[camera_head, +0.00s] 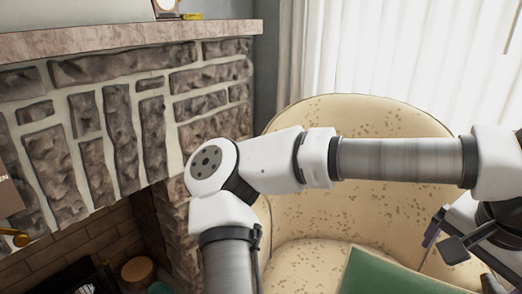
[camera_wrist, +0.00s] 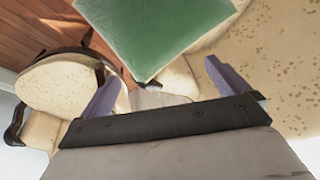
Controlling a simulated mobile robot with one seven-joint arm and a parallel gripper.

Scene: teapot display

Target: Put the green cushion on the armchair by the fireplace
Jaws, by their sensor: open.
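The green cushion (camera_head: 385,275) shows at the bottom of the head view, in front of the cream, spotted armchair (camera_head: 400,122) and over its seat area. Its lower part is cut off by the frame. In the wrist view the green cushion (camera_wrist: 155,32) lies beyond the fingertips, one corner pointing between them. My gripper (camera_head: 442,238) is at the right of the head view, above and beside the cushion. In the wrist view my gripper (camera_wrist: 162,85) has its fingers wide apart with nothing between them. Whether the cushion rests fully on the seat cannot be told.
The stone fireplace (camera_head: 110,120) with its mantel (camera_head: 120,40) fills the left of the head view. White curtains (camera_head: 400,50) hang behind the armchair. The wrist view shows wooden floor (camera_wrist: 35,30) and a spotted, dark-framed piece of furniture (camera_wrist: 62,85).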

